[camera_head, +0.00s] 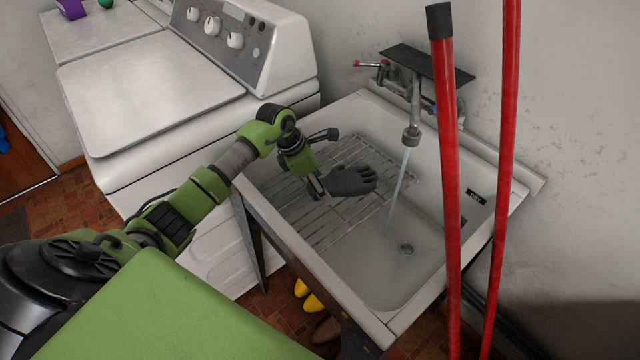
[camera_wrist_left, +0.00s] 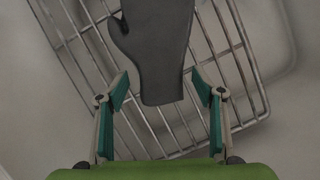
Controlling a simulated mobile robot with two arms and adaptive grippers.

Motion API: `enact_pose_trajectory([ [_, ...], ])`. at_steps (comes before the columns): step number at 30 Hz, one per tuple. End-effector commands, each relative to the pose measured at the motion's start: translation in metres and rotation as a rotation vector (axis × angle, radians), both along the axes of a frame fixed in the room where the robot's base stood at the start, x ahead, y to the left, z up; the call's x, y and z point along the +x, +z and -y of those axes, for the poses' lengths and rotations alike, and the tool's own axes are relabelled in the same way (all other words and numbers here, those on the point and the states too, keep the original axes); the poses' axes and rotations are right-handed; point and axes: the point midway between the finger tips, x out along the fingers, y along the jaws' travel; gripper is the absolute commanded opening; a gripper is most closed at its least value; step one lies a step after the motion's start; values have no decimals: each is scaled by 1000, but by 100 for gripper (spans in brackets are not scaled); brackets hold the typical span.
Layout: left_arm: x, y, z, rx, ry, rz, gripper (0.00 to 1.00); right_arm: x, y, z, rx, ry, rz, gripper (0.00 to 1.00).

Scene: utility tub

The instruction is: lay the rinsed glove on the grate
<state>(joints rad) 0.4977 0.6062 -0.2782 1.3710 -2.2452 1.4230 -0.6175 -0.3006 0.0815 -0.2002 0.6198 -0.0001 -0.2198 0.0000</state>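The dark grey glove (camera_head: 352,180) appears to lie flat on the wire grate (camera_head: 318,226) in the tub, fingers pointing right. In the left wrist view the glove (camera_wrist_left: 157,45) shows from above with its cuff towards me, over the bars of the grate (camera_wrist_left: 243,62). My left gripper (camera_head: 317,187) is at the cuff end of the glove. In the left wrist view its fingers (camera_wrist_left: 159,86) are spread, one on each side of the cuff, with a small gap to it. My right gripper is not in view.
The tap (camera_head: 412,125) runs a stream of water into the tub's basin (camera_head: 370,262), right of the grate. Red poles (camera_head: 447,190) stand in front of the tub's right side. A white washing machine (camera_head: 160,95) is on the left. Yellow and brown shoes (camera_head: 312,302) lie below the tub.

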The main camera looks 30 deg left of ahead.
Motion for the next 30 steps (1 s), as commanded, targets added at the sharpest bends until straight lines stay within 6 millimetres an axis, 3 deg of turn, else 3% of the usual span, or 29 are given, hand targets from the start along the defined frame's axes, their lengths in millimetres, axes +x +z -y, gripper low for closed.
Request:
enact_pose_trajectory([
  [13,-1,10,-2,1,0,2,64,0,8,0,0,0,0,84],
  [24,-21,75,-20,4,0,1,64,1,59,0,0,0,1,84],
  [30,-30,102,-27,2,0,1,64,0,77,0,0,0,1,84],
])
